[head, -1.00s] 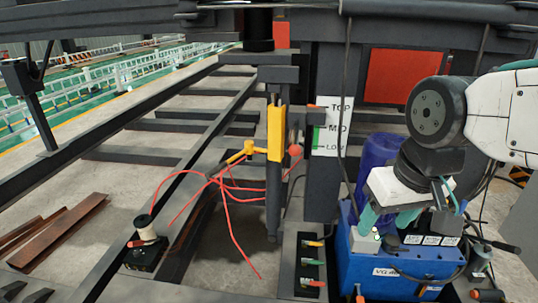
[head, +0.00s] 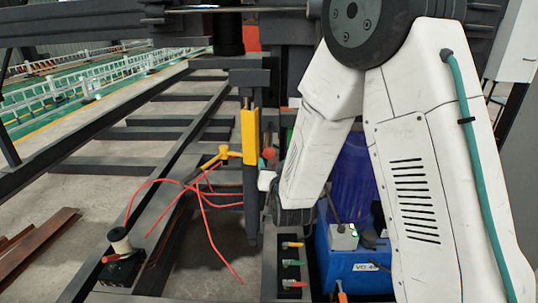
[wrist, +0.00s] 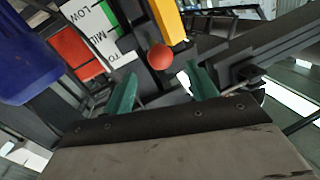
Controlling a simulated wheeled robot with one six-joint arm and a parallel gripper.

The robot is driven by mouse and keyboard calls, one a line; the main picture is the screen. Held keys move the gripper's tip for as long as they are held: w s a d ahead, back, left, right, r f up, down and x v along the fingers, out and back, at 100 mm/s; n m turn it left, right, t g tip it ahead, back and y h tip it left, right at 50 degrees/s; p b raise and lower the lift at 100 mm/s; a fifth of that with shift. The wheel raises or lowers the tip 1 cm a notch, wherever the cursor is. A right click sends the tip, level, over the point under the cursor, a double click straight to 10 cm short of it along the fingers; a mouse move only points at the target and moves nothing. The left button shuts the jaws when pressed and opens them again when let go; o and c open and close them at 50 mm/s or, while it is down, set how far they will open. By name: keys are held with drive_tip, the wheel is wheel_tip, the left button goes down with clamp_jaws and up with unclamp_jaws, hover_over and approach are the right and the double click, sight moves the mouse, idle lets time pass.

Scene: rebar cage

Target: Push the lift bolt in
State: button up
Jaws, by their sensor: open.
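A round red knob (head: 269,153), which looks like the end of the lift bolt, sits just right of a yellow upright block (head: 250,132) on the dark post. In the wrist view the red knob (wrist: 160,57) lies ahead of my gripper (wrist: 161,76), between the lines of its two green fingers. The fingers are apart with nothing held, and I see no contact with the knob. In the head view my own arm hides most of the gripper. The bolt's shaft is hidden behind the knob.
A yellow handle (head: 222,155) with red hoses sticks out left of the block. A TOP/MID/LOW label (wrist: 95,30) is near the knob. A blue unit (head: 350,262) stands below my arm, with small coloured levers (head: 291,263) beside it.

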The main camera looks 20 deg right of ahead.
sight(270, 157)
drive_tip(key=shift+w+d, duration=0.25)
drive_tip(key=shift+w, duration=1.7)
drive_tip(key=shift+w+d, duration=0.2)
drive_tip(key=shift+w, duration=1.75)
